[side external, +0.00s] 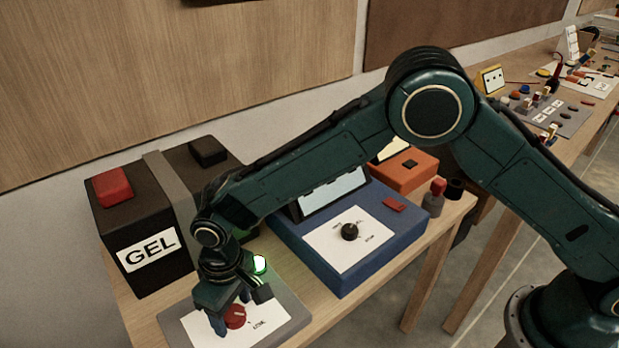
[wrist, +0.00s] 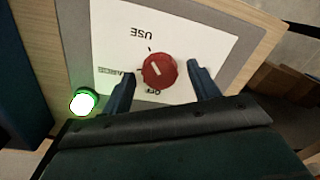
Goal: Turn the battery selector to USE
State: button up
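The battery selector is a round red knob (wrist: 160,70) with a short white mark, on a white card (wrist: 205,35) fixed to a grey plate. It also shows in the side view (side external: 235,316), partly covered by my gripper. In the wrist view the word USE (wrist: 150,32) reads upside down above the knob, and OFF is below it. A small label at left is hard to read. The white mark slants toward the upper left; its exact setting is hard to tell. My gripper (wrist: 161,69) is open, one finger either side of the knob, with small visible gaps.
A green lamp (wrist: 83,102) glows on the plate's edge. A black GEL battery (side external: 150,250) stands behind at left. A blue box (side external: 380,250) with a black knob stands to the right, near my arm. The table edge is close in front.

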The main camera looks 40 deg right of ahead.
aim_at(237, 307)
jog(key=shift+r, duration=0.1)
notch_tip(237, 307, up, 14)
jog(key=shift+w+d, duration=0.2)
jog(key=shift+d, duration=0.25)
dwell(0.3)
jog(key=shift+f, duration=0.2)
jog(key=shift+r, duration=0.1)
